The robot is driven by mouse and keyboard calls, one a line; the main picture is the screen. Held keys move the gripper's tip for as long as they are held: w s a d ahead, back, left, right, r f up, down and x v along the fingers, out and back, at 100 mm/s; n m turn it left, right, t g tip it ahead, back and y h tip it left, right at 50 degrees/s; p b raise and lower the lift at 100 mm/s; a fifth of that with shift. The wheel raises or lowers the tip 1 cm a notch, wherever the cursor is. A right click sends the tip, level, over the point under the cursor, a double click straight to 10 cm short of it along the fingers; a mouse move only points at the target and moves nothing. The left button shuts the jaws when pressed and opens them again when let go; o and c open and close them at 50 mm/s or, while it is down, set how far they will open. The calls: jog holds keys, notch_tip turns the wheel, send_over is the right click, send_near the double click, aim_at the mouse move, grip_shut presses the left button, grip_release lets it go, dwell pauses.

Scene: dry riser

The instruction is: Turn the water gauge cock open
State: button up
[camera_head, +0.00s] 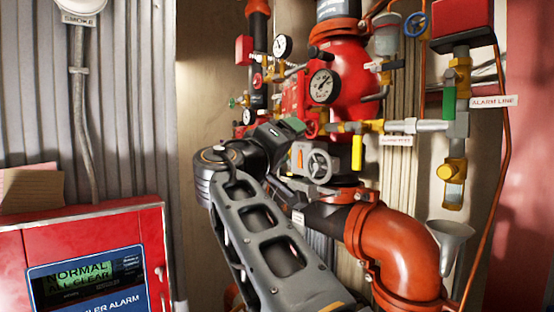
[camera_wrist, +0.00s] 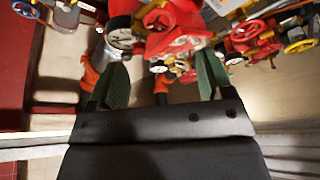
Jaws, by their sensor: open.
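Two white-faced pressure gauges show in the head view: a larger gauge (camera_head: 323,86) in front of the red valve body, and a smaller gauge (camera_head: 282,47) up and left of it. Brass fittings (camera_head: 277,76) run below the smaller gauge. I cannot tell which small handle is the water gauge cock. My gripper (camera_head: 290,126) is below and left of the larger gauge, partly hidden by my wrist. In the wrist view, its two green-padded fingers (camera_wrist: 162,62) are apart with nothing held between them. A gauge (camera_wrist: 122,39) shows just beyond the left finger.
A yellow lever (camera_head: 357,153) hangs by the alarm test pipe, right of my gripper. A green handle (camera_head: 449,103) is on the alarm line. A red alarm panel (camera_head: 95,250) stands lower left. Red handwheels (camera_wrist: 254,37) crowd the wrist view's right.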

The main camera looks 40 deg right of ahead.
jog(key=shift+b+v, duration=0.45)
jog(key=shift+v, duration=1.35)
